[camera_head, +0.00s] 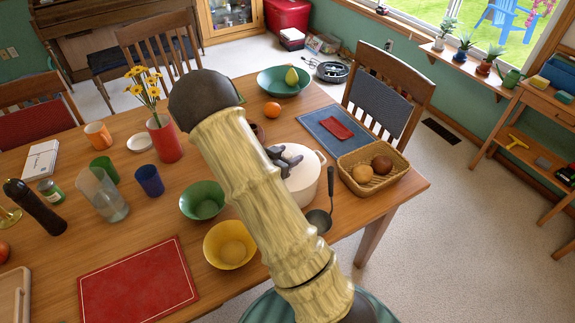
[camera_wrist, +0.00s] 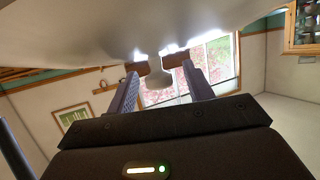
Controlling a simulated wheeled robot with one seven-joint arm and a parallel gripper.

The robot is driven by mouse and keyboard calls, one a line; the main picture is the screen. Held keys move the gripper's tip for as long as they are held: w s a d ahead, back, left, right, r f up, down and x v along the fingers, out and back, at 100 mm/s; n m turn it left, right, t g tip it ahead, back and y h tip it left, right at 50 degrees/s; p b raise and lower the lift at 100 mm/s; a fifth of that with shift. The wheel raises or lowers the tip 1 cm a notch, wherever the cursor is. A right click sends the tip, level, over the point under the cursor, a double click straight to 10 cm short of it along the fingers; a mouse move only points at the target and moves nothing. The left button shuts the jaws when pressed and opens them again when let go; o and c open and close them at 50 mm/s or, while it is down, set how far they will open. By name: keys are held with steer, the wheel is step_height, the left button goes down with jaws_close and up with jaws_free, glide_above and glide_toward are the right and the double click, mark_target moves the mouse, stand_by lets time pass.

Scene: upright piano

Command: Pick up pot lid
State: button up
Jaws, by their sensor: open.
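The white pot (camera_head: 306,187) stands on the wooden table, partly hidden behind my arm. Its white lid (camera_head: 305,158) is on top, partly covered by my gripper (camera_head: 284,156). In the wrist view the lid's pale underlit surface (camera_wrist: 230,25) fills the top, and its knob (camera_wrist: 157,72) sticks out between the two fingertips of my gripper (camera_wrist: 156,66). The jaws are open, one finger on each side of the knob, with gaps showing between.
A wicker basket (camera_head: 373,184) with round items stands right of the pot, and a dark ladle (camera_head: 321,218) lies in front. A green bowl (camera_head: 203,201) and a yellow bowl (camera_head: 231,246) are left of my arm. A blue mat (camera_head: 327,133) lies behind.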

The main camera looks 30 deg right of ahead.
mark_target(288, 154)
jaws_close()
steer(key=shift+r, duration=0.1)
stand_by(0.3)
step_height(288, 154, up, 10)
steer(key=shift+f+p, duration=0.1)
steer(key=shift+p, duration=0.3)
stand_by(0.5)
